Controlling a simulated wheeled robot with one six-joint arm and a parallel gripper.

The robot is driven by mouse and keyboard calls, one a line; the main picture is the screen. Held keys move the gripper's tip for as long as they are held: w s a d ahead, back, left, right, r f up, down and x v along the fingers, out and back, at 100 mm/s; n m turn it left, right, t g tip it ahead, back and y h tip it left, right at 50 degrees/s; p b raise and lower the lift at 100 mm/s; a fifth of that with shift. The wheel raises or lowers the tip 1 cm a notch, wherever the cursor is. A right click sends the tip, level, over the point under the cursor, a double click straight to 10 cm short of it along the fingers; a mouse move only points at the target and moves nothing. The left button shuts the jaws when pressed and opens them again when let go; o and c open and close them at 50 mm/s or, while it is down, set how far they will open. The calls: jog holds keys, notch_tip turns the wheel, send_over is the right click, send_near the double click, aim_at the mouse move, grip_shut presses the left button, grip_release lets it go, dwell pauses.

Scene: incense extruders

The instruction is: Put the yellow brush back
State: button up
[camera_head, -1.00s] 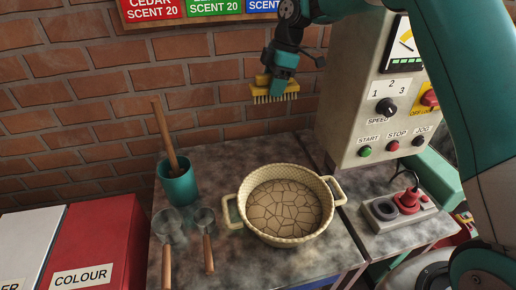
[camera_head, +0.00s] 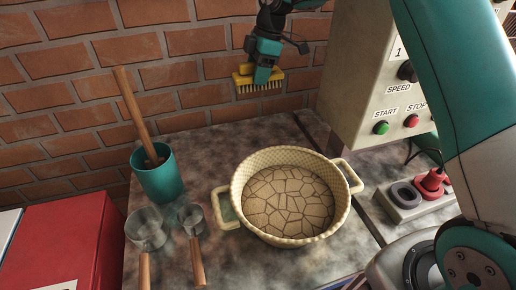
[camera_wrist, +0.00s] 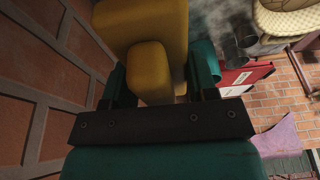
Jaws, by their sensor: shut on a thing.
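The yellow brush (camera_head: 244,78) hangs in the air in front of the brick wall, above the back of the table, with its pale bristles facing down. My gripper (camera_head: 263,74) is shut on its handle. In the wrist view the yellow brush (camera_wrist: 150,70) sits between the two teal fingers of my gripper (camera_wrist: 158,82), close to the lens. A teal cup (camera_head: 158,178) stands at the table's back left with a wooden-handled tool (camera_head: 136,112) leaning in it. The brush is well apart from the cup and the table.
A cream basket-like pan (camera_head: 290,150) with a cracked brown mass fills the table's middle. A control cabinet (camera_head: 365,75) stands at right, near a red plug (camera_head: 431,183). The table's back strip is clear.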

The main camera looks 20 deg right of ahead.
notch_tip(320, 180, down, 20)
jog(key=shift+f+p, duration=0.1)
jog(key=shift+p, duration=1.05)
jog(key=shift+f, duration=0.1)
jog(key=o, duration=0.9)
